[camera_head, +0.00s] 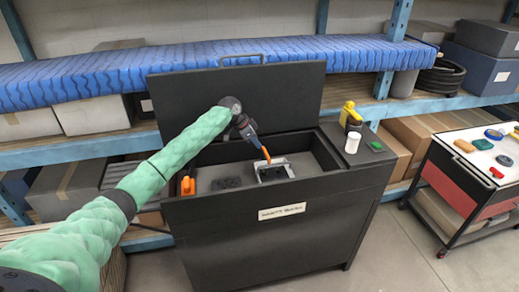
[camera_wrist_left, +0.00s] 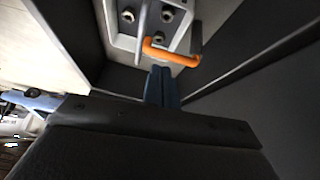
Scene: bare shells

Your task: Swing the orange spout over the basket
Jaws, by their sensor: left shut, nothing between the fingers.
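The orange spout (camera_head: 266,155) is a short bent tube inside the open black washer tub. In the left wrist view the spout (camera_wrist_left: 172,56) crosses in front of the grey metal basket's near edge, with a dark piece at its right end. The basket (camera_head: 288,171) sits in the tub; its frame (camera_wrist_left: 118,40) surrounds several round metal parts. My left gripper (camera_head: 257,143) reaches down into the tub from above. Its blue fingers (camera_wrist_left: 162,87) are shut and empty, with their tips close to the spout; I cannot tell whether they touch. My right gripper is not in view.
The black lid (camera_head: 290,95) stands open behind the tub. An orange item (camera_head: 188,186) is at the tub's left end. A yellow-black bottle (camera_head: 350,115) and a white cup (camera_head: 352,143) stand on the right ledge. A cart (camera_head: 465,190) stands at right.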

